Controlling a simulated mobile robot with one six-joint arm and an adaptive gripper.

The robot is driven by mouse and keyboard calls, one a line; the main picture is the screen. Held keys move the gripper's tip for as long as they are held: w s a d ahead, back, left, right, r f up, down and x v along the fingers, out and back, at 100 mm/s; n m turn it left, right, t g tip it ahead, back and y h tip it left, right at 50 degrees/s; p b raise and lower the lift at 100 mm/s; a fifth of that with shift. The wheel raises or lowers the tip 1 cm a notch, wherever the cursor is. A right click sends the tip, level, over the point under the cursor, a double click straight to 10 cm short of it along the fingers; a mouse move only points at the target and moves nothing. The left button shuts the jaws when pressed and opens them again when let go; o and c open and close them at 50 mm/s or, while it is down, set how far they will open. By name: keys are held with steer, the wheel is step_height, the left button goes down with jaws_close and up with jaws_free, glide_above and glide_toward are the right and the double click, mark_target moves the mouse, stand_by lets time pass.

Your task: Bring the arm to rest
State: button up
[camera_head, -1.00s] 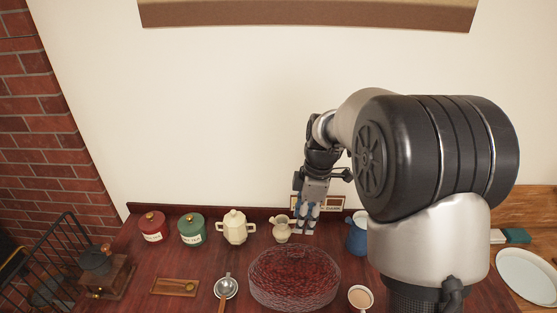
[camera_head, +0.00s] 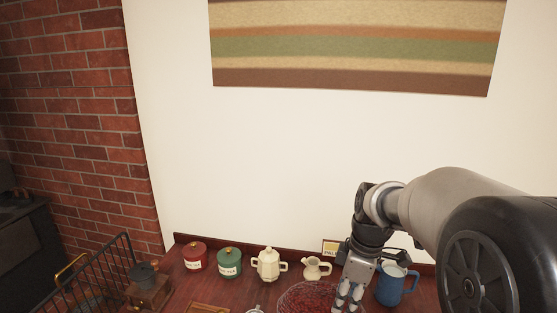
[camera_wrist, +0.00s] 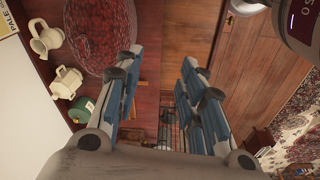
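My gripper (camera_head: 349,301) hangs from my bent arm, fingers down, at the bottom of the head view. I cannot tell how high the fingertips are above the counter.
A cream pitcher (camera_head: 315,269), a cream two-handled pot (camera_head: 268,265), a green canister (camera_head: 229,263) and a red canister (camera_head: 194,257) line the counter's back. A wooden grinder (camera_head: 149,289) and wire rack (camera_head: 100,280) stand left.

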steer(key=s+a+f+m+t+h+b, duration=0.1)
steer(key=s+m+b, duration=0.7)
steer(key=s, duration=1.6)
steer(key=f+m+t, duration=0.1)
steer(key=m+t, duration=0.1)
steer(key=m, duration=0.3)
steer(key=shift+s+m+t, duration=0.3)
steer(key=shift+t, duration=0.1)
